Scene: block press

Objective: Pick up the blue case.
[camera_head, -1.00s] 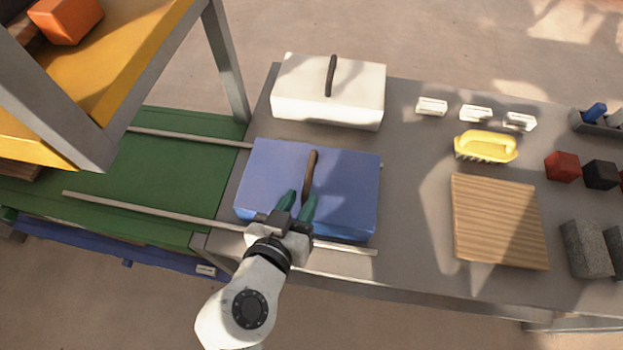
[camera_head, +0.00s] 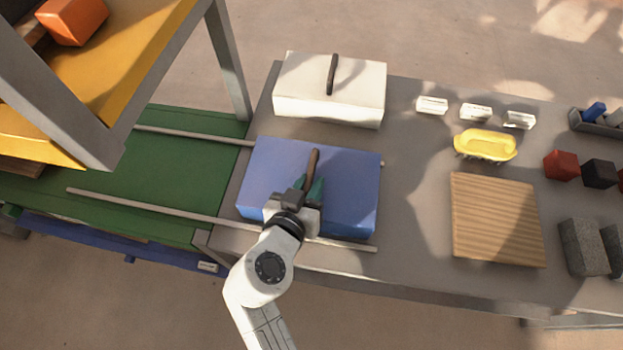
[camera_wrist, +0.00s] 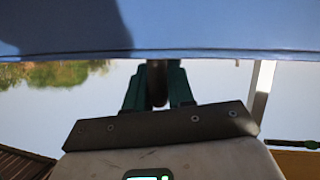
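The blue case (camera_head: 268,174) lies flat on the grey table, over the ends of two pale rails. Its brown handle (camera_head: 313,162) stands up from the middle of its top. My gripper (camera_head: 308,188) is over the near half of the case, with its green fingers at the near end of the handle. In the wrist view the two fingers (camera_wrist: 156,88) sit close on either side of the dark handle and appear closed on it. The blue case (camera_wrist: 220,25) fills the top of that view. The fingertips are partly hidden.
A white case (camera_head: 330,92) with a dark handle stands behind the blue one. A yellow brush (camera_head: 485,145), a wooden board (camera_head: 495,220) and small blocks lie to the right. A green platform (camera_head: 170,165) and a yellow shelf (camera_head: 150,60) with a grey post are left.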

